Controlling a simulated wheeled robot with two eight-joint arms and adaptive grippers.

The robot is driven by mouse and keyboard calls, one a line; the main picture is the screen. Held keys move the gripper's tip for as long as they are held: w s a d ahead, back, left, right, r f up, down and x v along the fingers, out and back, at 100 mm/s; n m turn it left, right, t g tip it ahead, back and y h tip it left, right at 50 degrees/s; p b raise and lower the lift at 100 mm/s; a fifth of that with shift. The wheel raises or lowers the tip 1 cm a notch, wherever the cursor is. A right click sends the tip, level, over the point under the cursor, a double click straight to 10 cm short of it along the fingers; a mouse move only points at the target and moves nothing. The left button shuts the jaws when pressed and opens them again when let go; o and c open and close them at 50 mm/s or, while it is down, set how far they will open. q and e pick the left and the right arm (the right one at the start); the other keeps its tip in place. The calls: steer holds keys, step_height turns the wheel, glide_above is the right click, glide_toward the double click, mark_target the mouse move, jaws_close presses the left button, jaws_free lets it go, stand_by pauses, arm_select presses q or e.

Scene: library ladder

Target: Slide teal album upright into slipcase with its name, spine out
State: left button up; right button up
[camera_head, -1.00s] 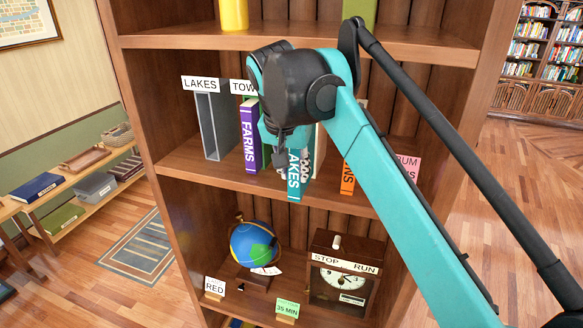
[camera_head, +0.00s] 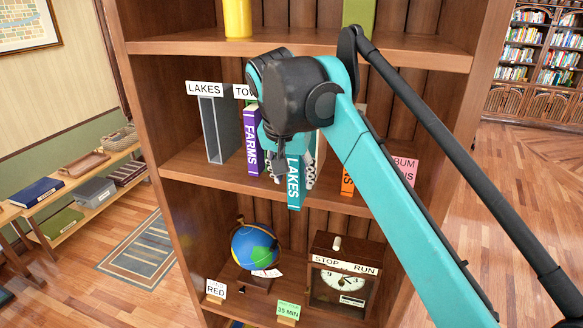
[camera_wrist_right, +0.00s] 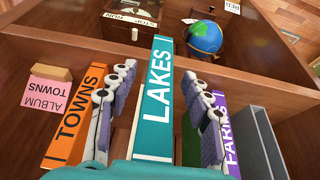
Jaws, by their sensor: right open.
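The teal album (camera_head: 293,186), marked LAKES, stands upright on the middle shelf, spine outward. My right gripper (camera_head: 291,165) is open around it, one finger on each side. In the right wrist view the album (camera_wrist_right: 157,85) lies between the two fingers (camera_wrist_right: 160,105), with a gap visible at its left; contact on the right cannot be told. The empty-looking grey slipcase (camera_head: 207,133) under the LAKES sign (camera_head: 204,89) stands farther left; it also shows in the wrist view (camera_wrist_right: 251,140). My left gripper is not in view.
The purple FARMS album (camera_head: 251,143) stands between the slipcase and the teal album. The orange TOWNS album (camera_wrist_right: 75,120) and pink album sign (camera_wrist_right: 44,95) are on the other side. A globe (camera_head: 254,246) and dial box (camera_head: 345,275) occupy the shelf below.

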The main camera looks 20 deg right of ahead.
steer(key=v, duration=1.2)
steer(key=shift+s, duration=0.15)
steer(key=shift+f, duration=0.15)
steer(key=shift+n+t+y, duration=0.3)
steer(key=shift+n, duration=0.4)
steer(key=f+b, duration=0.2)
steer(key=f, duration=0.2)
steer(key=f+b, duration=0.5)
steer(key=f, duration=0.2)
steer(key=shift+d+f+b, duration=0.3)
steer(key=shift+f+b, duration=0.05)
steer(key=shift+f, duration=0.05)
steer(key=s+d+f+n+t+b, duration=0.1)
steer(key=s+f+b, duration=0.3)
steer(key=f, duration=1.5)
steer(key=s+d+f+n+t+y+b, duration=0.1)
steer(key=s+f+b, duration=0.4)
steer(key=f+b, duration=0.6)
steer(key=s+d+f+n+t+b, duration=0.1)
steer(key=s+f+n+b, duration=0.2)
steer(key=f, duration=2.6)
steer(key=s+b, duration=0.1)
steer(key=b, duration=0.4)
steer(key=shift+s+f+y+b, duration=0.2)
steer(key=shift+f+y+b, duration=0.1)
steer(key=shift+y, duration=0.1)
steer(key=shift+d, duration=0.1)
